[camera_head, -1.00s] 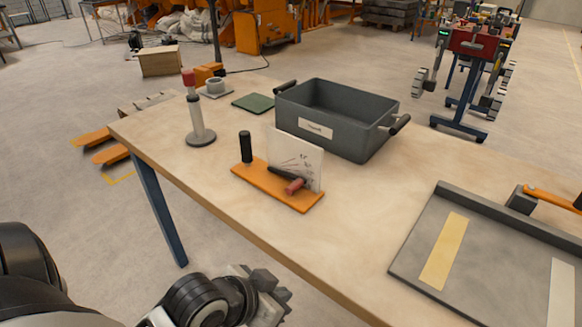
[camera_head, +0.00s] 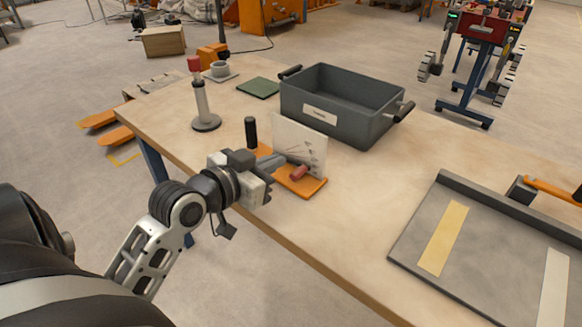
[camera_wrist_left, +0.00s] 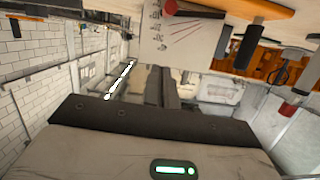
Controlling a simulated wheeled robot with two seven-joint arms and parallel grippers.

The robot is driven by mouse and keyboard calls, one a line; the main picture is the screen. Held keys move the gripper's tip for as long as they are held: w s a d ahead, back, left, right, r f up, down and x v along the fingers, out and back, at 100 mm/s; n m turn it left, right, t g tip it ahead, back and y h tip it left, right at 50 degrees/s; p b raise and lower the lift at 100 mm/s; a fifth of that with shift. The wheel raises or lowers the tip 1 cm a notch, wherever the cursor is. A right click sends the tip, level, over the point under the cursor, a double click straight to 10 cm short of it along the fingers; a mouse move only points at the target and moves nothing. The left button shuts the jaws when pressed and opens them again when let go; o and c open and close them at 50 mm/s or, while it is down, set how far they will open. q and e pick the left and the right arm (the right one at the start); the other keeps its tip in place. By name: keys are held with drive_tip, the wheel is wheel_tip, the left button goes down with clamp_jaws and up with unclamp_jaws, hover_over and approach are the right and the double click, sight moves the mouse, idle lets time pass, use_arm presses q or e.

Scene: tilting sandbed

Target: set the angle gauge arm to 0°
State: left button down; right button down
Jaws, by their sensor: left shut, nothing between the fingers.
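The angle gauge has an orange base (camera_head: 310,188), a white upright plate (camera_head: 300,143) with printed marks, and a black post (camera_head: 251,132) at its left end. The gauge arm's red knob (camera_head: 299,173) sits low in front of the plate; most of its dark bar is hidden behind my gripper. My left gripper (camera_head: 270,166) is shut and empty, its tips over the base's left part, close to the bar. Contact cannot be told. In the left wrist view the plate (camera_wrist_left: 185,38) and red knob (camera_wrist_left: 171,7) show beyond the fingers (camera_wrist_left: 160,86). My right gripper is not in view.
A grey bin (camera_head: 340,105) stands behind the gauge. A post with a red top (camera_head: 201,98) stands to the left, near a green pad (camera_head: 258,87). A grey tray (camera_head: 480,245) lies at the right. The tabletop between gauge and tray is clear.

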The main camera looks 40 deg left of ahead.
use_arm(q)
hover_over(291, 178)
drive_tip(key=shift+d+f, duration=0.1)
drive_tip(key=shift+f, duration=0.55)
wheel_tip(291, 178, down, 4)
drive_tip(key=shift+r+b, duration=0.2)
drive_tip(key=shift+b, duration=0.1)
drive_tip(key=shift+f, duration=0.3)
